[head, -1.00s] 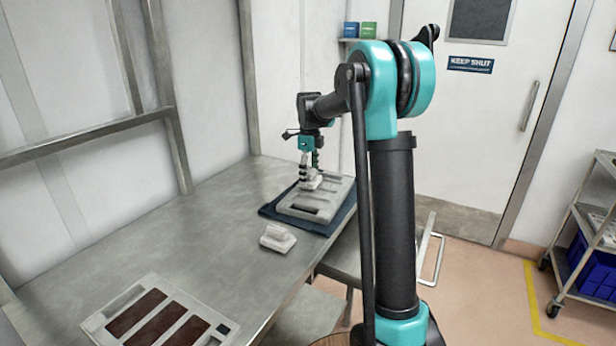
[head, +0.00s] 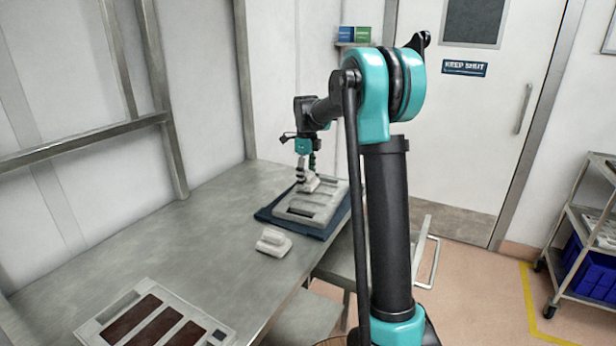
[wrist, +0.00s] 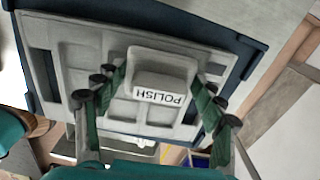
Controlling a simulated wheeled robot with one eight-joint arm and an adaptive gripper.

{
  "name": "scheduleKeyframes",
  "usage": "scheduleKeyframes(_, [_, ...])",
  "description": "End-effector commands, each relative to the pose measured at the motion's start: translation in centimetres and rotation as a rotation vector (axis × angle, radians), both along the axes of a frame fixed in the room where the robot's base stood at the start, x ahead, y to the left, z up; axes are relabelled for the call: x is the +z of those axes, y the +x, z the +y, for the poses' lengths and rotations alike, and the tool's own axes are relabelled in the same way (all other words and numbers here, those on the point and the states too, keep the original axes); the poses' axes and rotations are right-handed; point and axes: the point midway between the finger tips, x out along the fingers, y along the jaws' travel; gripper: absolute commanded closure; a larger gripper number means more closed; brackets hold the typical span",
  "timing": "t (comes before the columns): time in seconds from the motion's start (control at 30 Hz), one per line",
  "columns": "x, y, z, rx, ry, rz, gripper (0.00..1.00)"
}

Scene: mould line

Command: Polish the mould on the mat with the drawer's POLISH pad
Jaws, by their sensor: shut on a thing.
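The mould (head: 318,205) is a pale grey tray with recesses, lying on the dark blue mat (head: 263,214) at the far end of the steel table. In the wrist view the mould (wrist: 70,40) fills most of the picture, with the blue mat (wrist: 225,30) around it. My gripper (head: 308,178) points down over the mould's far left part. It is shut on the pale POLISH pad (wrist: 160,85), whose label shows between the fingers in the wrist view. The pad is at or just above the mould; I cannot tell whether it touches.
Another pale pad-like block (head: 273,241) lies on the table in front of the mat. A tray with dark brown strips (head: 200,320) lies at the near end. An open drawer (head: 340,265) sticks out at the table's right side. A cart (head: 585,235) stands far right.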

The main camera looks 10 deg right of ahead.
Motion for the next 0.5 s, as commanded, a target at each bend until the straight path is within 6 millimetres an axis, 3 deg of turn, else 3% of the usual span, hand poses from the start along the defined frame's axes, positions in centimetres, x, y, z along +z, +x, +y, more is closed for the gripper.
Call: scheduleKeyframes(0.5, [0.1, -1.9, 1.2, 0.001, 0.001, 0.002, 0.54])
